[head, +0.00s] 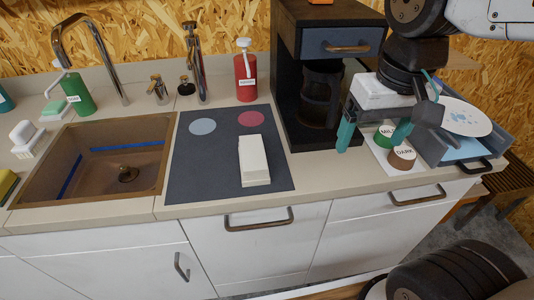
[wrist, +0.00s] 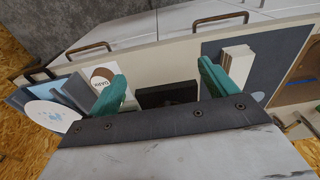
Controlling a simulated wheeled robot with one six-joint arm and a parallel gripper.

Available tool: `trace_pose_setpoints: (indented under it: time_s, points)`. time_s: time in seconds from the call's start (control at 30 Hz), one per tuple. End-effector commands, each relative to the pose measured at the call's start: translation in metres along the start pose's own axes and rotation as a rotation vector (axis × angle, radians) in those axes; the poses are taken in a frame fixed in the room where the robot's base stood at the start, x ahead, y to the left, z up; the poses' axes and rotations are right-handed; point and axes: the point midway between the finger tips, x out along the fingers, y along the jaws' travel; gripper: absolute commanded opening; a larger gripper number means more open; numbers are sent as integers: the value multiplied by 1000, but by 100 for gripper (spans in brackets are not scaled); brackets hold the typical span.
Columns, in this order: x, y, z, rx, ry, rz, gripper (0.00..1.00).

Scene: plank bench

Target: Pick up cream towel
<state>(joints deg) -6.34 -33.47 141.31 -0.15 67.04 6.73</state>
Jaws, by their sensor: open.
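The cream towel (head: 254,160) is a folded, pale rectangular stack lying on the dark mat (head: 190,180) left of the coffee machine. It also shows in the wrist view (wrist: 237,63), at the upper right beside my right-hand finger. My gripper (head: 374,134) has teal fingers spread apart with nothing between them. It hangs over the counter in front of and to the right of the coffee machine, well to the right of the towel. The wrist view also shows my open gripper (wrist: 162,76).
A black coffee machine (head: 288,100) stands between mat and gripper. A grey rack with a plate (head: 462,117) is at right. A red bottle (head: 245,78) stands behind the mat; a sink (head: 100,165) is left.

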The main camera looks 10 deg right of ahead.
Motion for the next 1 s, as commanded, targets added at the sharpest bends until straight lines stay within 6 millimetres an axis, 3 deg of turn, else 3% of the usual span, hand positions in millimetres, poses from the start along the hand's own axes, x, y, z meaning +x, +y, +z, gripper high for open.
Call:
trace_pose_setpoints:
  time_s: [0.1,0.2,0.33,0.5,0.67,1.0]
  points:
    - [11,-36,-45,-5,-33,-3,85]
    - [26,-71,-78,2,-53,-2,85]
    - [49,-117,-110,10,-72,2,85]
    - [74,-159,-130,20,-86,8,85]
    - [88,-174,-136,26,-90,10,85]
    - [126,-178,-132,27,-91,11,85]
